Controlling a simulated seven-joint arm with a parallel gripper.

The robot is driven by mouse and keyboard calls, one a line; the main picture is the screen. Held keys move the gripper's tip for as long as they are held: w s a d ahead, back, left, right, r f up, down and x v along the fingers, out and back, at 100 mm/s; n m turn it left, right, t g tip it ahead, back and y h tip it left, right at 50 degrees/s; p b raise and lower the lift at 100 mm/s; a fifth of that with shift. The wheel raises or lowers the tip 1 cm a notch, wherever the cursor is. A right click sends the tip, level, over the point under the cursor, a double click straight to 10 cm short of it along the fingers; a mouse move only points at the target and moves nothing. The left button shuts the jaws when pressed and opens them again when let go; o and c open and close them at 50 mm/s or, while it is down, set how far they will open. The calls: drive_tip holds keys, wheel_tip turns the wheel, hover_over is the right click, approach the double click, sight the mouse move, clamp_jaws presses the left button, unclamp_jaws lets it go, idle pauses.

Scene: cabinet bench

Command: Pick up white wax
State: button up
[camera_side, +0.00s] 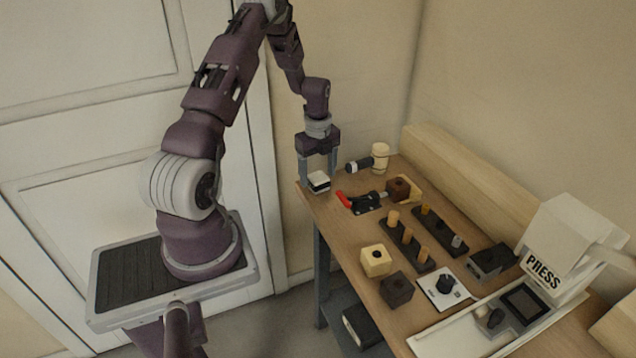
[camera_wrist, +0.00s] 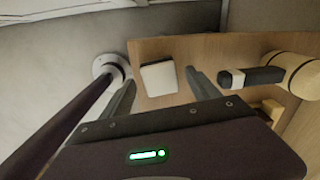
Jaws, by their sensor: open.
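The white wax (camera_side: 319,178) is a small pale block with a dark part, near the far left corner of the wooden bench. In the wrist view, the wax (camera_wrist: 158,80) shows as a white block near the bench edge, between the finger lines. My gripper (camera_side: 318,174) points down over it, with one finger on each side. My gripper (camera_wrist: 160,80) is open, with visible gaps to the wax on both sides. Whether the fingertips are level with the wax or slightly above it is hard to tell.
A dark-handled mallet (camera_side: 366,162) with a pale head lies close by on the right. A red-handled clamp (camera_side: 362,201) is nearer the camera. Blocks, peg racks and a press (camera_side: 562,240) fill the bench further right. The bench edge is close to the wax.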

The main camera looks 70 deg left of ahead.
sight(318, 177)
wheel_tip(318, 177, down, 2)
drive_tip(key=shift+f, duration=0.15)
drive_tip(key=c, duration=1.5)
wheel_tip(318, 177, up, 10)
drive_tip(key=shift+r, duration=0.1)
drive_tip(key=o, duration=0.6)
drive_tip(key=c, duration=0.4)
